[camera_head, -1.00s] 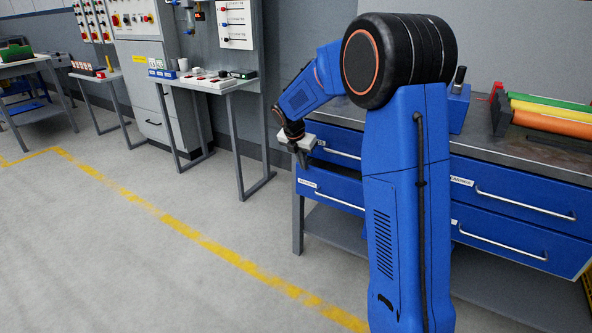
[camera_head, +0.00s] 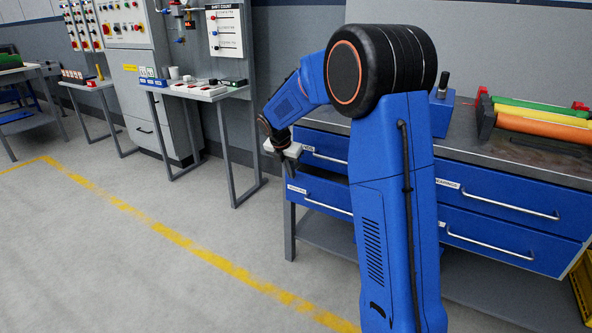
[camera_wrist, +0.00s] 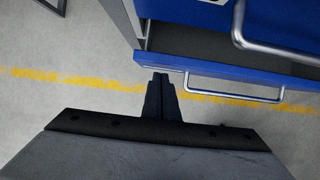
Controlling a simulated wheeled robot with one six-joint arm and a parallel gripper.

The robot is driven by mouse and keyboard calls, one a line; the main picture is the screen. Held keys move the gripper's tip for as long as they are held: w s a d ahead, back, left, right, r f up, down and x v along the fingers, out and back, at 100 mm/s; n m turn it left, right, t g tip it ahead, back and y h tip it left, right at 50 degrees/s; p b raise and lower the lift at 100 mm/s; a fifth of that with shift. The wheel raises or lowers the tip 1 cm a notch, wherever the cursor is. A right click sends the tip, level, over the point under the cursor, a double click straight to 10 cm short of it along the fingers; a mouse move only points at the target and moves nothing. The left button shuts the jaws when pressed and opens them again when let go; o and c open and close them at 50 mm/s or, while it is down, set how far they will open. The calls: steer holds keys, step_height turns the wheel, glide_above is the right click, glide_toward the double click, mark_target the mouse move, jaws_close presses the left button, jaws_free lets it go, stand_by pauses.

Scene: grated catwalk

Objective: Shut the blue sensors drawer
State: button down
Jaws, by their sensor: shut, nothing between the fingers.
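The blue bench has two drawers on its left side. The lower left blue drawer (camera_head: 320,194) is pulled out, and its dark inside (camera_wrist: 225,50) shows in the wrist view. Its label is too small to read surely. Its silver handle (camera_wrist: 232,97) runs along the front. My gripper (camera_head: 291,160) is shut and empty, pointing down at the drawer's left end. In the wrist view my fingertips (camera_wrist: 160,76) overlap the drawer's front edge, left of most of the handle. I cannot tell whether they touch it.
The upper left drawer (camera_head: 325,147) is above, with its handle (camera_wrist: 240,30) close in the wrist view. Two right drawers (camera_head: 500,205) look shut. Coloured rollers (camera_head: 540,125) lie on the benchtop. The floor (camera_head: 130,270) in front is clear, with a yellow line.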

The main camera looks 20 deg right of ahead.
steer(key=v, duration=1)
glide_toward(340, 185)
steer(key=s+a+r, duration=0.2)
steer(key=s+a, duration=0.2)
steer(key=a, duration=0.2)
steer(key=x, duration=0.3)
steer(key=d+x, duration=0.1)
steer(key=x, duration=0.3)
steer(key=d+x, duration=0.1)
steer(key=x, duration=0.2)
steer(key=shift+w+d+r, duration=0.1)
steer(key=shift+w+r, duration=0.05)
steer(key=shift+w, duration=0.25)
steer(key=shift+w+d, duration=0.6)
steer(key=shift+d, duration=0.1)
steer(key=w+d, duration=0.2)
steer(key=shift+w+d, duration=0.1)
steer(key=shift+d, duration=0.3)
steer(key=shift+a, duration=0.1)
